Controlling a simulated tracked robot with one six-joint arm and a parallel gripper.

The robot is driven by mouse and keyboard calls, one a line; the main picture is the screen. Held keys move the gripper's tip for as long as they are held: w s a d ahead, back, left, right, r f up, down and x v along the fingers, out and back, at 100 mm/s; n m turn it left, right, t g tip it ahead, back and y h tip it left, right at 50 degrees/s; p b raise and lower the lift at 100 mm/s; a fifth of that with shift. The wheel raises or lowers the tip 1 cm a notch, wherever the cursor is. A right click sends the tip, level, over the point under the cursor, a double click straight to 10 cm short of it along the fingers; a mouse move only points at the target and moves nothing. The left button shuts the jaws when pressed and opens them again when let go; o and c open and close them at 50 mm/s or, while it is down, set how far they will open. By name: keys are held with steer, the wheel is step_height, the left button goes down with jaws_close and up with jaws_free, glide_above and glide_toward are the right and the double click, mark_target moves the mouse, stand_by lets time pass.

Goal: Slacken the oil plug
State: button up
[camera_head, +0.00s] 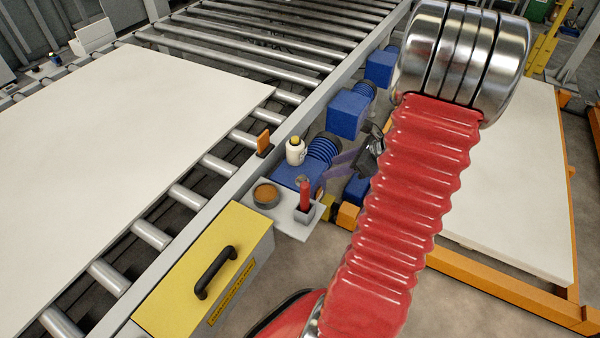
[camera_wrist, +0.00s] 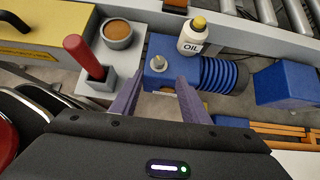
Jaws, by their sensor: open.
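The oil plug (camera_wrist: 157,62), a small pale metal knob, sits on top of a blue gear housing (camera_wrist: 158,78) in the wrist view. My gripper (camera_wrist: 160,82) is open, its two purple fingers spread to either side of the housing just short of the plug. Nothing is between the fingers. In the head view my gripper (camera_head: 327,171) is beside the blue motor unit, partly behind my red arm.
A white oil bottle (camera_wrist: 192,36) with a yellow cap stands behind the plug. A cup of brown contents (camera_wrist: 117,32) and a red-handled tool (camera_wrist: 86,50) in a holder sit on a grey shelf left of it. A yellow box (camera_head: 208,268) and roller conveyor (camera_head: 186,197) lie alongside.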

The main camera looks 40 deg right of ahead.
mark_target(303, 177)
steer(key=shift+w, duration=0.1)
steer(key=x, duration=1.3)
steer(key=shift+w+a+f, duration=0.2)
steer(key=shift+w, duration=0.05)
steer(key=shift+c, duration=0.5)
steer(key=c, duration=1)
steer(key=shift+o, duration=0.2)
